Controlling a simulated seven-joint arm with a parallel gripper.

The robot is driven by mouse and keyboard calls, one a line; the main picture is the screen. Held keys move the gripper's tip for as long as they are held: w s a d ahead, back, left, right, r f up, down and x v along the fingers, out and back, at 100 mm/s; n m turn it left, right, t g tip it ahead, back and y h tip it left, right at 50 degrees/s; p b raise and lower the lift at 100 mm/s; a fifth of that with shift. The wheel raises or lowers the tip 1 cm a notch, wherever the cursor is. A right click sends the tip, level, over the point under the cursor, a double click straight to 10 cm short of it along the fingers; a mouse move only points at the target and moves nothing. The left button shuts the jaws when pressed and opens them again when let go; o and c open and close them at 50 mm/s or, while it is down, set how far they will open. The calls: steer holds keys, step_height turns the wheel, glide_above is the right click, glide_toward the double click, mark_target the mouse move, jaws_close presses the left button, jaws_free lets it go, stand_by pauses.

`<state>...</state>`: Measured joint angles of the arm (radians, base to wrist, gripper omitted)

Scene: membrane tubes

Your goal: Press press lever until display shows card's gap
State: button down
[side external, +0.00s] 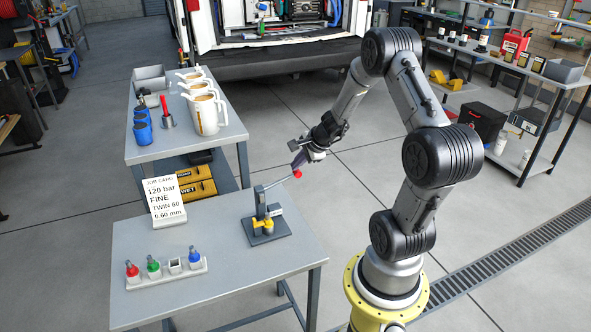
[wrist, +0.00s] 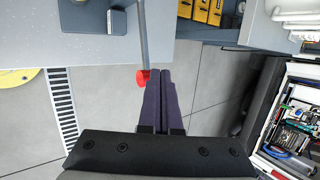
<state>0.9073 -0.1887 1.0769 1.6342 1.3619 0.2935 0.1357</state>
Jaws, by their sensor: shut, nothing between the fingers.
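The press (side external: 268,224) stands on the near table, with a dark base and yellow parts. Its grey lever (side external: 277,183) slopes up to the right and ends in a red knob (side external: 297,174). In the wrist view the red knob (wrist: 143,76) is just left of the fingertips. My gripper (side external: 298,164) is shut and empty, close to the knob; I cannot tell whether it touches. The job card (side external: 163,203) stands at the table's back edge and reads 120 bar, FINE, TWIN 60, 0.60 mm. The display's reading is not legible.
A white rack (side external: 166,275) at the table's front left holds red, green and blue-topped tubes and an empty-looking slot. The near table's middle is clear.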

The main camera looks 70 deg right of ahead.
mark_target(300, 172)
steer(key=shift+s+d+f, duration=0.2)
steer(key=shift+f, duration=0.6)
steer(key=shift+s+d+f, duration=0.15)
steer(key=shift+s+f, duration=0.05)
steer(key=shift+f, duration=0.6)
stand_by(1.8)
steer(key=shift+r, duration=0.1)
steer(key=shift+w+a+r, duration=0.2)
steer(key=shift+r, duration=0.6)
steer(key=shift+w+a+r, duration=0.25)
steer(key=shift+r, duration=0.55)
steer(key=shift+w+a+r, duration=0.2)
steer(key=shift+r, duration=0.6)
steer(key=shift+w+a+r, duration=0.2)
steer(key=shift+r, duration=0.6)
steer(key=shift+w+a+r, duration=0.15)
steer(key=shift+w+r, duration=0.05)
steer(key=shift+r, duration=0.55)
steer(key=shift+w+a+r, duration=0.2)
steer(key=shift+r, duration=0.6)
